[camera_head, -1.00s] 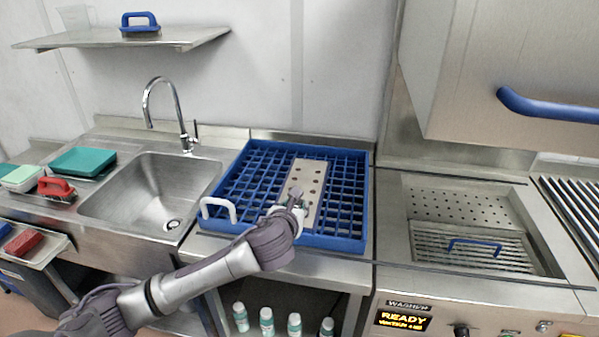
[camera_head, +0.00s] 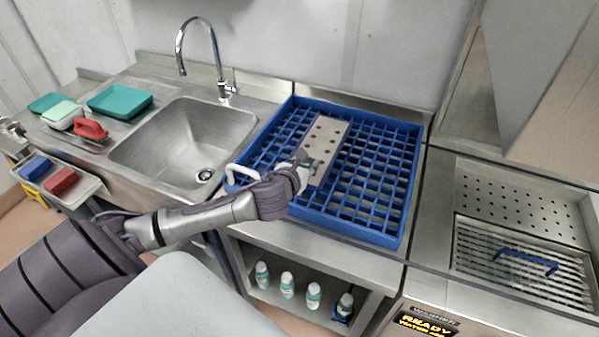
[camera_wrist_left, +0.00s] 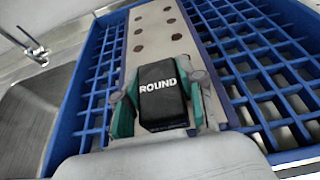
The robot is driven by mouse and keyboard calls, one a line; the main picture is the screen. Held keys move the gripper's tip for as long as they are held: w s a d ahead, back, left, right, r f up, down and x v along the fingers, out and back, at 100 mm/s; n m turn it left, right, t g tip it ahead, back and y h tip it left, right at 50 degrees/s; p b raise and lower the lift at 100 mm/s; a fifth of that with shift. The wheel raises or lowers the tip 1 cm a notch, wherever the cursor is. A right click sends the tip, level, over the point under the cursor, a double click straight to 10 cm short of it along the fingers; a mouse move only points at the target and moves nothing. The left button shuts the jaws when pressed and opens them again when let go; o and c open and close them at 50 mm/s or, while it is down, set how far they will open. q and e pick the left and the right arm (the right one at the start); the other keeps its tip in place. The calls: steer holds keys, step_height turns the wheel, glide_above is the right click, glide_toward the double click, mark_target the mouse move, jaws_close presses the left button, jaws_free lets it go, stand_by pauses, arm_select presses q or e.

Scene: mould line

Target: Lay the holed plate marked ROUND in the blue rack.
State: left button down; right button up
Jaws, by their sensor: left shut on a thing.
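The holed plate (camera_head: 325,140) is a pale metal strip with rows of round holes. In the left wrist view the plate (camera_wrist_left: 160,40) has a black block (camera_wrist_left: 163,92) at its near end, lettered ROUND in white. My left gripper (camera_head: 304,164) is shut on this block, one finger on each side (camera_wrist_left: 158,100). The plate lies flat over the grid of the blue rack (camera_head: 385,178), inside its rim, in the rack's left half. I cannot tell whether it touches the grid. My right gripper is not in view.
A sink (camera_head: 180,145) is left of the rack, with a tap (camera_head: 215,60) behind. A white handle (camera_head: 243,174) is on the rack's left side. The washer well with a blue-handled tray (camera_head: 525,260) is at right. Several bottles (camera_head: 287,284) stand below. The rack's right half is empty.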

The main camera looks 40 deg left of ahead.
arm_select(q)
steer(key=shift+s+a+f, duration=0.3)
steer(key=shift+a+f, duration=0.25)
steer(key=shift+a, duration=0.25)
steer(key=shift+f, duration=0.3)
step_height(320, 180, down, 3)
steer(key=shift+s+f+p, duration=0.1)
steer(key=shift+p, duration=0.2)
steer(key=shift+f, duration=0.2)
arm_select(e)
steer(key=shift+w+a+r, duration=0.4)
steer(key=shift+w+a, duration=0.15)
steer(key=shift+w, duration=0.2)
arm_select(q)
steer(key=c, duration=0.7)
jaws_free()
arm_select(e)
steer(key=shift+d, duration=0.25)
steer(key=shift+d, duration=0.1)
